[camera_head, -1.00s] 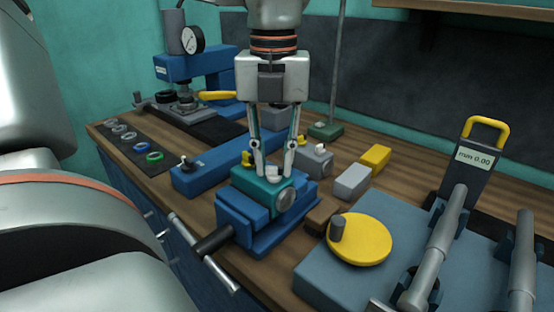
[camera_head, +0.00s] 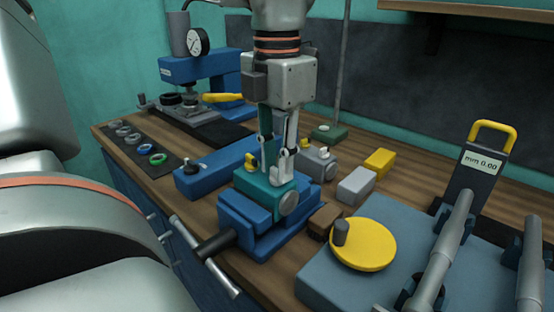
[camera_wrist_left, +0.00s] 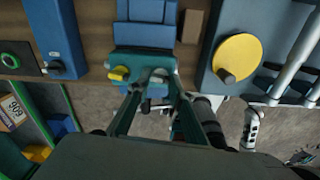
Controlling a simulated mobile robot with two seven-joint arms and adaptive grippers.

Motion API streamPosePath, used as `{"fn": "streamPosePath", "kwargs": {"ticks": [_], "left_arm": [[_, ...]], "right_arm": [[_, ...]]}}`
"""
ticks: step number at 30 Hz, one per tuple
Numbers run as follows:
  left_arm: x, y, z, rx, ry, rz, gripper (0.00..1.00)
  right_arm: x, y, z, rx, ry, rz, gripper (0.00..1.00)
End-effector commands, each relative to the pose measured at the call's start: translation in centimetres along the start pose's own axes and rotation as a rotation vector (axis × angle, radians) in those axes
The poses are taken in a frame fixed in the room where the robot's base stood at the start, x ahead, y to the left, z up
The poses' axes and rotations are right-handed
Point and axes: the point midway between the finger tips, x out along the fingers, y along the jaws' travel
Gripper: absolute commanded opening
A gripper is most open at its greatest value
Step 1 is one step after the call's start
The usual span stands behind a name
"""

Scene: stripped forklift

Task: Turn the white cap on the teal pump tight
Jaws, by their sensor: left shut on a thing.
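The teal pump (camera_head: 254,188) sits clamped in a blue vise (camera_head: 240,218) on the wooden bench. My left gripper (camera_head: 275,175) comes down from above, its fingers shut on the white cap on top of the pump. In the head view the fingers mostly hide the cap. In the left wrist view, the white cap (camera_wrist_left: 159,75) shows between the fingertips. A yellow knob (camera_wrist_left: 119,73) is on the pump beside it.
A yellow disc with a crank knob (camera_head: 363,246) is to the right. A blue press with a gauge (camera_head: 205,75) stands at the back left.

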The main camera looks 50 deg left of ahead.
Motion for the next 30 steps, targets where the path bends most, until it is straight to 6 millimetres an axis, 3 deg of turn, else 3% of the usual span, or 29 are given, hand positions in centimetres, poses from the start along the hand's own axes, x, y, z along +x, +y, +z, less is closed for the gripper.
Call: {"fn": "streamPosePath", "kwargs": {"ticks": [20,21,22,30], "left_arm": [[-0.18,0.02,0.12,0.058,-0.007,0.001,0.0],[-0.18,0.02,0.12,0.058,-0.007,0.001,0.32],[-0.18,0.02,0.12,0.058,-0.006,0.001,0.38],[-0.07,0.01,0.05,0.056,-0.003,0.001,0.38]], "right_arm": [[0.0,0.07,0.02,-0.002,0.0,0.0,0.4],[0.0,0.07,0.03,-0.003,0.0,0.0,0.4],[0.0,0.07,0.03,-0.003,0.0,0.0,0.4],[0.01,0.01,0.07,-0.004,-0.001,-0.001,0.4]]}}
